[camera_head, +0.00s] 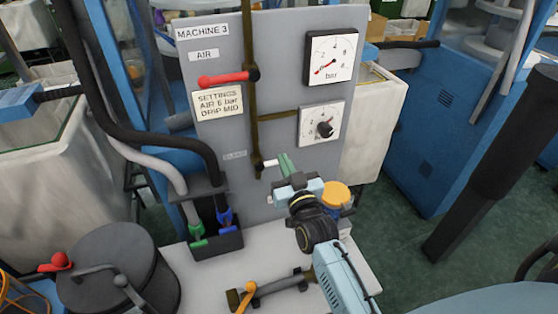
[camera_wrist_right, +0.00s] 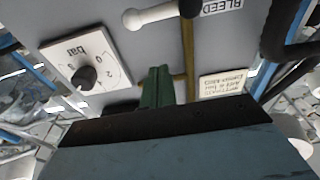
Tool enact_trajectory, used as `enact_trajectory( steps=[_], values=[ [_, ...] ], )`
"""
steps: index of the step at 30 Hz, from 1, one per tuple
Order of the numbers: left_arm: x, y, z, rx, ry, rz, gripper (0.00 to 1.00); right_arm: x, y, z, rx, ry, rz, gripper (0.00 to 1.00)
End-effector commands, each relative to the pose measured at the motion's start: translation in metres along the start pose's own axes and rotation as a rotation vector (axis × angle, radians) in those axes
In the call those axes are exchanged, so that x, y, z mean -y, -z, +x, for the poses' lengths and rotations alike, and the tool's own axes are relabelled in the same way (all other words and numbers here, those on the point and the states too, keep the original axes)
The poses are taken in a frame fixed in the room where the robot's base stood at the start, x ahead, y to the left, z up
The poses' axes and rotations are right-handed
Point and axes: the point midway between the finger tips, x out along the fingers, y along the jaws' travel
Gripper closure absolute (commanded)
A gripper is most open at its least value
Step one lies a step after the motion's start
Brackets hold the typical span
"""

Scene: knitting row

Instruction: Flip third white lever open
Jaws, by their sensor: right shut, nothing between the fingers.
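A grey panel labelled MACHINE 3 (camera_head: 225,130) stands ahead. A small white lever (camera_head: 270,163) sits low on its brown pipe, beside the BLEED label (camera_head: 235,154). In the right wrist view the white lever (camera_wrist_right: 155,14) lies roughly crosswise to the pipe, with a round knob at its free end. My right gripper (camera_head: 284,162) is just right of the lever in the head view, with its green fingers shut and empty. In the wrist view the fingers (camera_wrist_right: 157,84) appear apart from the lever. Only one white lever shows clearly. My left gripper is out of view.
A red lever (camera_head: 228,79) sits higher on the pipe. Two dials (camera_head: 331,57) (camera_head: 320,123) are on the panel's right side. A black box (camera_head: 218,242) with hose fittings stands at lower left. A yellow-handled part (camera_head: 247,296) lies on the base plate.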

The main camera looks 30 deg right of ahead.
Motion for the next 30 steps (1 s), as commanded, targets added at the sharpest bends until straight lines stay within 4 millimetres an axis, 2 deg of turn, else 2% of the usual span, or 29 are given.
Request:
enact_trajectory(
  steps=[3, 8, 10, 15, 19, 30],
  values=[
    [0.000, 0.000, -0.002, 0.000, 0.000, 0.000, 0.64, 0.000, 0.002, 0.028, -0.003, -0.001, 0.000, 1.00],
    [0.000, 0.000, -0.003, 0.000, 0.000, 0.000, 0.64, 0.000, 0.002, 0.058, -0.001, 0.000, 0.000, 1.00],
    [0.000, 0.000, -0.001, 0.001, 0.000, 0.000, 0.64, 0.000, -0.015, 0.050, 0.007, 0.000, -0.002, 1.00],
    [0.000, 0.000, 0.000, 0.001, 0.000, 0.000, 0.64, 0.000, -0.032, 0.044, 0.003, 0.000, 0.000, 1.00],
    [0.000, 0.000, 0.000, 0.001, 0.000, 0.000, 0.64, 0.000, -0.038, 0.041, 0.003, 0.000, 0.000, 1.00],
    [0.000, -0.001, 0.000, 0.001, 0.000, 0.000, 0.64, 0.000, -0.038, 0.041, 0.001, -0.001, 0.002, 1.00]
  ],
)
